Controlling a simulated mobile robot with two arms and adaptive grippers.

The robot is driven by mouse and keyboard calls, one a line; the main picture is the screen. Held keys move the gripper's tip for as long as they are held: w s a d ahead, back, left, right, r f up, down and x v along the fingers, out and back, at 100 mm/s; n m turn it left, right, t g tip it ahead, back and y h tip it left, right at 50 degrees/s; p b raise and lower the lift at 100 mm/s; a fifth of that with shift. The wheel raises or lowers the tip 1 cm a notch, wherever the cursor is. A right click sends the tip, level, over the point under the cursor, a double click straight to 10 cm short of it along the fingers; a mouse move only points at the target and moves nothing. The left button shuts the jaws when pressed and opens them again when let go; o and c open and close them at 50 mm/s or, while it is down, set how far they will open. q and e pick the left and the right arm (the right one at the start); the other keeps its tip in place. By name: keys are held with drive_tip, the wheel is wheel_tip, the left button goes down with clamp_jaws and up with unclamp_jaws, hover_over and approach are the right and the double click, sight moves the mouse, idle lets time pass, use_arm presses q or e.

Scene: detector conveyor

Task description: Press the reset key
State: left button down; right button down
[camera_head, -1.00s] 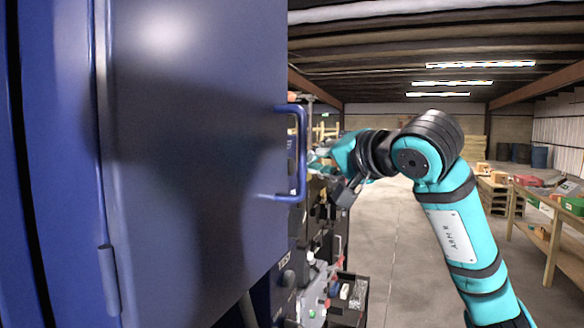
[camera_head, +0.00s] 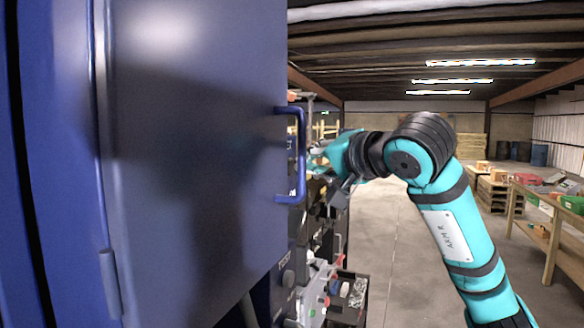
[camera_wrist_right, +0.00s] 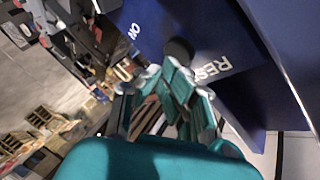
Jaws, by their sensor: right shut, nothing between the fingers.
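In the right wrist view, a blue panel (camera_wrist_right: 220,32) carries white lettering "ON" and a partly hidden label (camera_wrist_right: 210,68) that reads "RES...". A dark round key (camera_wrist_right: 178,48) sits on the panel between the two labels. My right gripper (camera_wrist_right: 172,78) is shut and empty, with its fingertips right at the lower edge of this key. I cannot tell whether they touch it. In the head view, my right gripper (camera_head: 322,152) is partly hidden behind the blue door's handle. The key is hidden there. My left gripper is not in view.
A large blue cabinet door (camera_head: 200,170) with a blue handle (camera_head: 301,155) fills the left. Wooden tables (camera_head: 545,215) stand at the right. The grey floor (camera_head: 400,240) between is clear.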

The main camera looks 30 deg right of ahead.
drive_tip(key=shift+w+a, duration=0.3)
drive_tip(key=shift+w, duration=0.05)
idle(0.7)
idle(0.4)
drive_tip(key=shift+s+d, duration=0.55)
drive_tip(key=shift+s, duration=0.15)
drive_tip(key=s+d, duration=0.1)
drive_tip(key=s, duration=0.1)
drive_tip(key=s+d+b, duration=0.1)
drive_tip(key=d, duration=0.1)
drive_tip(key=shift+s+d, duration=0.15)
drive_tip(key=shift+s, duration=0.2)
idle(0.7)
